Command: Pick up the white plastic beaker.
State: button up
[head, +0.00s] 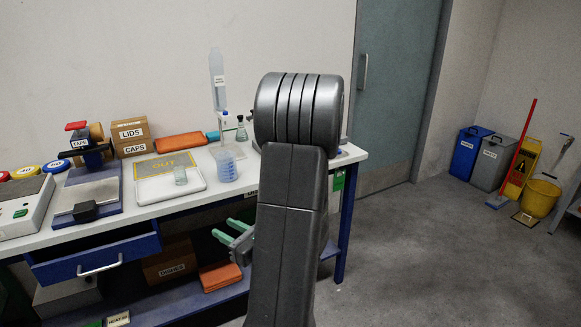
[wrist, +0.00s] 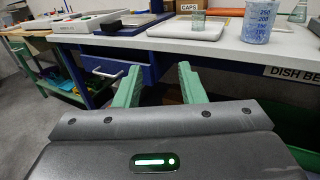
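A translucent plastic beaker with blue graduations (head: 227,166) stands upright on the bench top, just right of a white tray. It looks bluish-white and is the one that best fits the task's beaker. My gripper (head: 230,234) has green fingers and hangs in front of the bench, below the bench top. In the wrist view my gripper (wrist: 160,84) is open and empty, apart from the beaker, which is above and to the right of the fingers.
A small glass beaker (head: 180,176) stands on the white tray (head: 150,191) left of the plastic beaker. An open blue drawer (head: 97,262) juts out at left.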

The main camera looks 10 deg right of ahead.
aim_at(226, 161)
jog(key=i+j+z, duration=0.2)
jog(key=j+z, duration=0.15)
jog(key=i+j+z, duration=0.15)
jog(key=j+z, duration=0.2)
jog(key=i+j+z, duration=0.15)
jog(key=j+z, duration=0.2)
jog(key=j, duration=0.5)
jog(key=i, duration=0.05)
